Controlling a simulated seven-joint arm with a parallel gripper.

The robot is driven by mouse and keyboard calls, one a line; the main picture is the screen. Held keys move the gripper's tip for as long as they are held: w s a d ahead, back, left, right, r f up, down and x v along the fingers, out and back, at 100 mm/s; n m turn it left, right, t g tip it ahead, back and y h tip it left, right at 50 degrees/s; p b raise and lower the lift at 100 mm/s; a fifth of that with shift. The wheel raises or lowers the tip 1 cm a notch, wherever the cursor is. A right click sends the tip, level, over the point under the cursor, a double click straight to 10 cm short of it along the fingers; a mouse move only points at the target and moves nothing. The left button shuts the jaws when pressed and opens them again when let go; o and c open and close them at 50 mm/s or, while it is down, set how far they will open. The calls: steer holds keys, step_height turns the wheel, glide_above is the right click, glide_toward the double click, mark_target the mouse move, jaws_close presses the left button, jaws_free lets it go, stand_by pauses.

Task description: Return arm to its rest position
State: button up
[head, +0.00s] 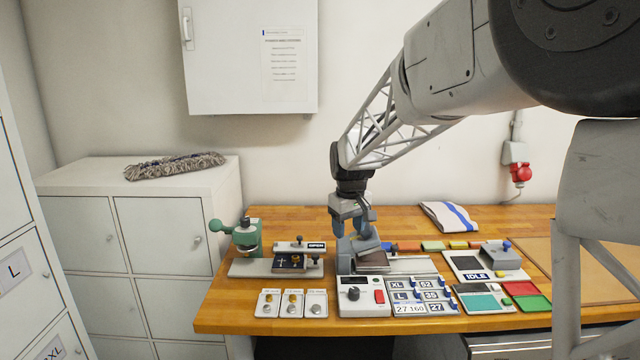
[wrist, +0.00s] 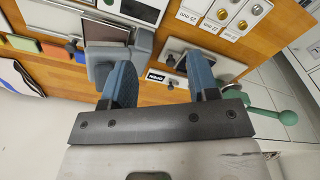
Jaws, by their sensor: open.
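My gripper (head: 352,228) is over the middle of the wooden workbench (head: 300,222), pointing down just above a grey machine head (head: 358,250). In the wrist view my gripper (wrist: 160,80) shows two blue fingers spread apart with nothing between them. The grey machine head (wrist: 105,62) is close beside one finger in that view; I cannot tell whether they touch. My arm reaches in from the upper right.
A green-handled press (head: 243,236) stands at the left of the bench. A control box (head: 364,296), size displays (head: 418,291) and coloured trays (head: 520,289) fill the front. A folded striped cloth (head: 450,216) lies at the back. A wall cabinet (head: 250,55) hangs behind.

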steer(key=s+d+r+m, duration=0.1)
steer(key=s+d+r, duration=0.1)
steer(key=s, duration=0.4)
steer(key=s+d+r+m, duration=0.1)
steer(key=s+d+r, duration=0.15)
steer(key=s, duration=0.45)
steer(key=s+d+f+m, duration=0.1)
steer(key=s+d, duration=0.1)
steer(key=s, duration=0.8)
steer(key=s+d+f+m+t, duration=0.1)
steer(key=s+d+f+m, duration=0.1)
steer(key=s, duration=0.8)
steer(key=s+d+f+m, duration=0.1)
steer(key=s+d+f, duration=0.1)
steer(key=s, duration=0.8)
steer(key=shift+d+m+t, duration=0.3)
steer(key=shift+d+t, duration=0.05)
steer(key=shift+t, duration=0.05)
steer(key=shift+w+f, duration=0.1)
